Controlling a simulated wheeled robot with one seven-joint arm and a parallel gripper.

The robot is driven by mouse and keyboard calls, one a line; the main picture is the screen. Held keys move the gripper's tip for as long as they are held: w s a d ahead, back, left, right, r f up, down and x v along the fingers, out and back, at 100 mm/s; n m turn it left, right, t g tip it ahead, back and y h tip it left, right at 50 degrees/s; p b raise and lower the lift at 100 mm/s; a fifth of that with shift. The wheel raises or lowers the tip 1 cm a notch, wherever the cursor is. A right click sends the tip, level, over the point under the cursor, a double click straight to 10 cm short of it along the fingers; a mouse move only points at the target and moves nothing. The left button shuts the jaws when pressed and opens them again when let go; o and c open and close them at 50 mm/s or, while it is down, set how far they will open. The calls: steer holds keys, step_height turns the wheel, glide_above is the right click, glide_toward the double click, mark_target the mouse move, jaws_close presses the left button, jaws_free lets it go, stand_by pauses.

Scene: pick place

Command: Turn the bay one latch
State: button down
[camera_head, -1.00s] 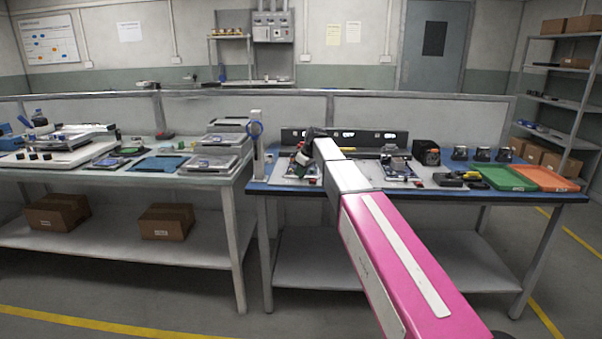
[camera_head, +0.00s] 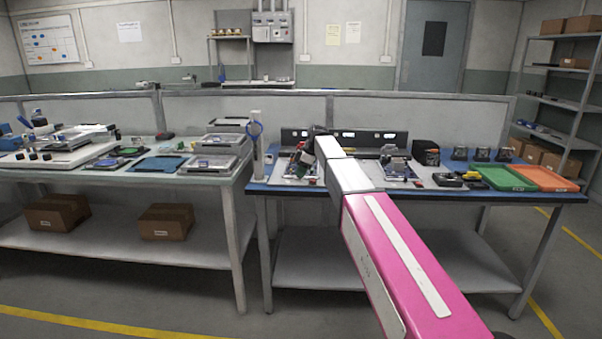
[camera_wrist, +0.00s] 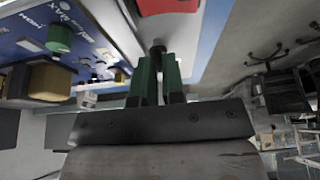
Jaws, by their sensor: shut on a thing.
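In the wrist view my gripper (camera_wrist: 158,68) has its two green fingers shut on a small dark knob, which I take to be the bay one latch (camera_wrist: 158,46). Only the knob's top shows beyond the fingertips. It stands by the edge of a pale plate, near a red part (camera_wrist: 168,6). In the head view my gripper is at the left bay board (camera_head: 284,172) on the blue worktable, partly behind my own wrist. The latch cannot be made out there, and its turn angle is unclear.
In the wrist view a blue printed board (camera_wrist: 30,45) carries a green knob (camera_wrist: 60,38) and a yellow-and-black block (camera_wrist: 48,80) close by. A green tray (camera_head: 503,178) and an orange tray (camera_head: 545,178) lie at the table's right. A dark labelled rail (camera_head: 372,139) stands behind.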

steer(key=c, duration=1.2)
jaws_free()
steer(key=v, duration=1)
steer(key=shift+d+r, duration=0.15)
steer(key=shift+r, duration=0.25)
